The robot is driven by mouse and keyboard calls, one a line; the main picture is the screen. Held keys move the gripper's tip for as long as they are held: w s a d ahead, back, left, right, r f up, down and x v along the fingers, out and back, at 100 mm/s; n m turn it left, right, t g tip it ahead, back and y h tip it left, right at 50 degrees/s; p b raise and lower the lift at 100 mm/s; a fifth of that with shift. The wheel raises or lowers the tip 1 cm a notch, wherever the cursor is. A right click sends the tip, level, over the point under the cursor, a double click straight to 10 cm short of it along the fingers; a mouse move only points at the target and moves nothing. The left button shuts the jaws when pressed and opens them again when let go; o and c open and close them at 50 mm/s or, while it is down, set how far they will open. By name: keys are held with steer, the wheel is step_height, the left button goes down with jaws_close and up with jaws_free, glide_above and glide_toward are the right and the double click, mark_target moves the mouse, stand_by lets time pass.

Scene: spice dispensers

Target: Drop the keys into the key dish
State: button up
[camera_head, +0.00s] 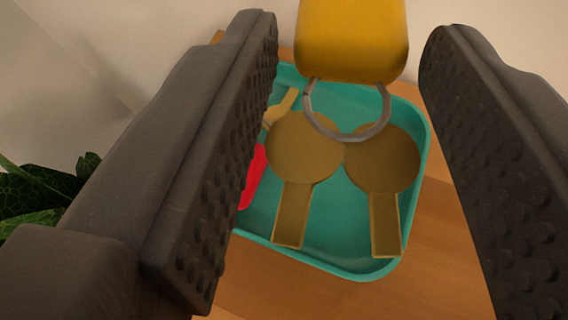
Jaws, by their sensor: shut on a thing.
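The keys are two flat brown-gold keys (304,148) on a grey metal ring (378,128) with a thick yellow fob (352,38). The fob is between the fingers of my gripper (350,35), at the top of the view, its upper end cut off. The fingers are wide apart, about the fob's width, and closed on it. The ring and keys hang from the fob in front of the teal key dish (345,262). I cannot tell whether the key tips touch the dish floor.
A red item (254,178) with a tan end lies in the dish's left side, partly behind my left finger. The dish sits on a wooden surface (435,255) near a pale wall (150,40). A green leafy plant (35,195) is at left.

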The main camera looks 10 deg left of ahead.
steer(key=shift+f+b, duration=0.35)
steer(key=shift+f, duration=0.75)
steer(key=o, duration=1)
